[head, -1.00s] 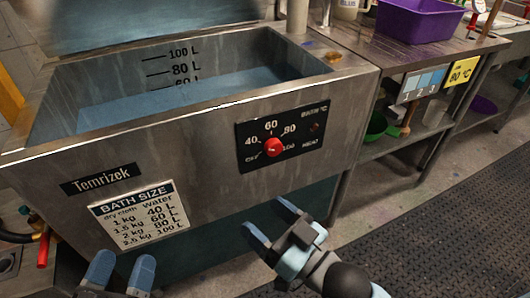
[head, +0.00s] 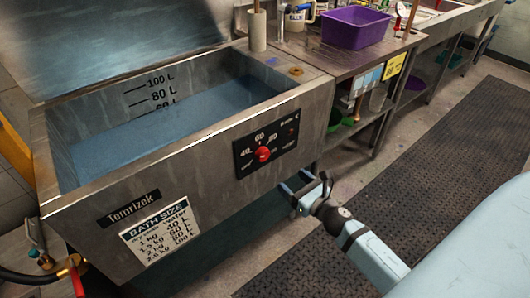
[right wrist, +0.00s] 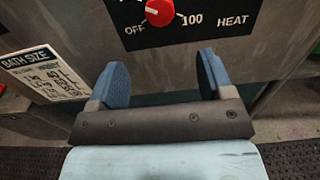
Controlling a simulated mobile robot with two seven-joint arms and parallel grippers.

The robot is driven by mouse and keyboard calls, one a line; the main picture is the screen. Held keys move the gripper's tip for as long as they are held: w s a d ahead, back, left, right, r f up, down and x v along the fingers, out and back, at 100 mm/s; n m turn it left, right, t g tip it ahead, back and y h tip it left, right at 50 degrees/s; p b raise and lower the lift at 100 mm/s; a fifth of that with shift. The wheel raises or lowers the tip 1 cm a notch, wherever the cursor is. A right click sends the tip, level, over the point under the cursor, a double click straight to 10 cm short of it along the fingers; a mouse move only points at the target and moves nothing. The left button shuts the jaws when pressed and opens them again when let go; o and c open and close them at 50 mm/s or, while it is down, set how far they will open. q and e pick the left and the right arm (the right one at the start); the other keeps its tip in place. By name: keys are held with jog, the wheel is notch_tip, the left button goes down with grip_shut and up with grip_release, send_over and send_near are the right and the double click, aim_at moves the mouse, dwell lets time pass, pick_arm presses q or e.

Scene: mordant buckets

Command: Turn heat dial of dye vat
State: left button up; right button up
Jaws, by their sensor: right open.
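The dye vat (head: 90,208) is a grey metal tank holding blue liquid. Its black control panel (head: 245,167) is on the front wall, with a red heat dial (head: 263,154) at its middle. The dial (right wrist: 160,12) also shows at the top of the right wrist view, between OFF and 100 on the scale. My right gripper (head: 293,187) is open and empty, below and slightly right of the dial, apart from it. In the right wrist view its two blue fingers (right wrist: 160,80) stand apart below the dial. My left gripper is not in view.
A metal bench with a purple tub (head: 356,27) stands right of the vat. A yellow sign (head: 396,64) hangs on its front. A hose with a brass valve (head: 66,268) is at lower left. Black floor matting (head: 420,150) lies in front, with free room.

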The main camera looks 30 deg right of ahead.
aim_at(265, 157)
jog(key=w, duration=0.8)
jog(key=w+a, duration=0.1)
jog(key=w, duration=0.4)
jog(key=shift+w, duration=0.1)
jog(key=c, duration=0.9)
